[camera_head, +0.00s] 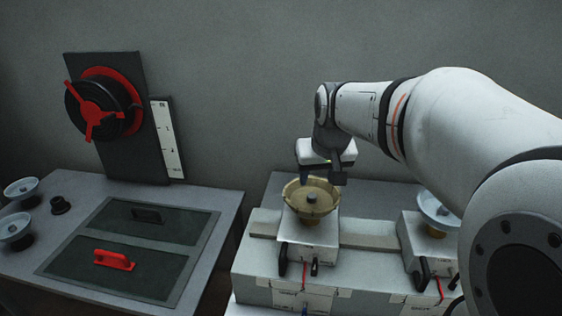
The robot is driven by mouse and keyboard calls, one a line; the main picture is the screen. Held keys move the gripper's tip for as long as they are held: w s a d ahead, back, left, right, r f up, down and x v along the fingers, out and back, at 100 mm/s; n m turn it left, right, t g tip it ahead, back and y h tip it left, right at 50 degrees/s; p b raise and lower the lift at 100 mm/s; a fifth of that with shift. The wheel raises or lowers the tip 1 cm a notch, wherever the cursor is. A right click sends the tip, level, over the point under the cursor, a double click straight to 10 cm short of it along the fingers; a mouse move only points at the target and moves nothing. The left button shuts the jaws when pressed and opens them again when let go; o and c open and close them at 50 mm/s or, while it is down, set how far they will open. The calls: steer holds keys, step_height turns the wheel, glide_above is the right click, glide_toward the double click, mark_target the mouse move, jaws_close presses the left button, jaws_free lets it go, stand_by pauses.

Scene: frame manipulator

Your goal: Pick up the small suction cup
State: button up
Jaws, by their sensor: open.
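My gripper (322,178) is at the end of the white arm, pointing down just above and behind a tan, round, bowl-shaped cup (311,200). It is open, with nothing seen between its fingers. The cup sits upright on a white block-like holder (307,231); whether the fingertips touch its rim, I cannot tell. Other cup-like parts are in view: a pale blue one on a brass-coloured base (436,211) at the right, and two pale ones (21,188) (16,228) at the far left. A small black cup-like piece (60,205) lies beside them. Which is the small suction cup is not clear.
A grey bench (262,253) carries the holders along a rail (358,234). The left table (212,201) has two dark panels, one with a red handle (114,260). An upright board (129,162) bears a red-and-black wheel (97,107). A gap separates the tables.

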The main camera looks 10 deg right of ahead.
mark_target(312, 194)
steer(key=p+x, duration=0.1)
steer(key=x, duration=0.6)
steer(key=shift+a+f+p, duration=0.1)
steer(key=shift+p, duration=0.2)
steer(key=shift+s, duration=0.1)
steer(key=shift+c, duration=0.6)
jaws_close()
